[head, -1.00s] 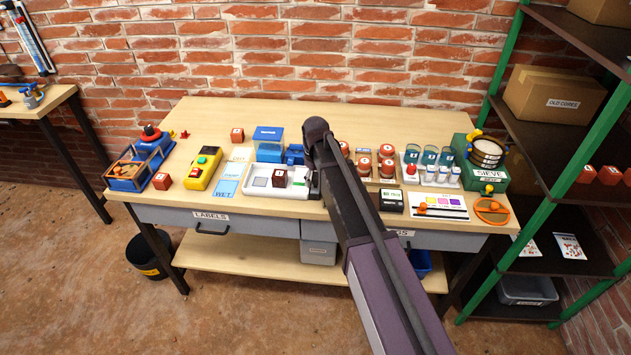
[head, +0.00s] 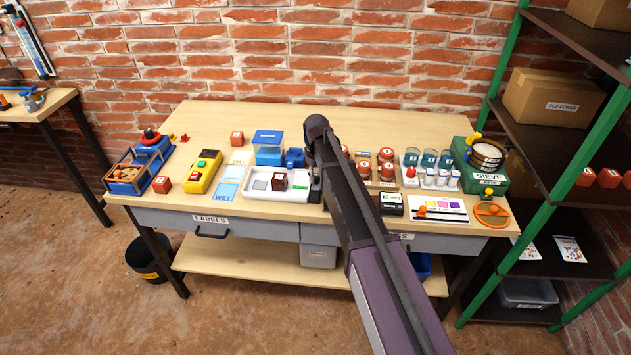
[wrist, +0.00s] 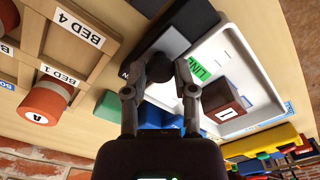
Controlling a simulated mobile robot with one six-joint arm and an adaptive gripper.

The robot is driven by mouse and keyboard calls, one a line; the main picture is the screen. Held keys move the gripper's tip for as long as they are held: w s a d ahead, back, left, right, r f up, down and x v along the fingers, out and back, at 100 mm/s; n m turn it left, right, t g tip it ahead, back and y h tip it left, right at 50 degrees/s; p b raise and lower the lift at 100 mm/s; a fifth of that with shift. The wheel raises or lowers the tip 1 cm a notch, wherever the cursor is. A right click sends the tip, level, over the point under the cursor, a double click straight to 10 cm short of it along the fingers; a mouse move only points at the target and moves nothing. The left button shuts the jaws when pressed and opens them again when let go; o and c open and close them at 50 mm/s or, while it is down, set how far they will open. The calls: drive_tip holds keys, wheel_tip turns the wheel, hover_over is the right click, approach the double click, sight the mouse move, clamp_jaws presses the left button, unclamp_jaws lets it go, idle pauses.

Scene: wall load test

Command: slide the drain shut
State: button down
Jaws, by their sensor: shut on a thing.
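A white tray (head: 252,195) stands on the bench with a dark red-brown block (head: 280,181) in it. The wrist view shows the tray (wrist: 262,78) tilted, with the block (wrist: 221,101) and a green LINE label (wrist: 197,70). A grey slide plate (wrist: 172,42) lies at the tray's end beside a black block, and a round dark knob (wrist: 160,68) stands by it. My gripper (wrist: 160,86) has its fingers on either side of the knob. In the head view my arm hides most of the gripper. I cannot tell how far the drain is shut.
Blue boxes (head: 268,150) sit behind the tray. A yellow control box (head: 204,172) stands to its left, and a black box (head: 391,204) lies right of my arm.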

drive_tip(key=shift+w, duration=0.7)
drive_tip(key=shift+c, duration=2.1)
unclamp_jaws()
drive_tip(key=shift+w, duration=0.1)
drive_tip(key=shift+s, duration=0.25)
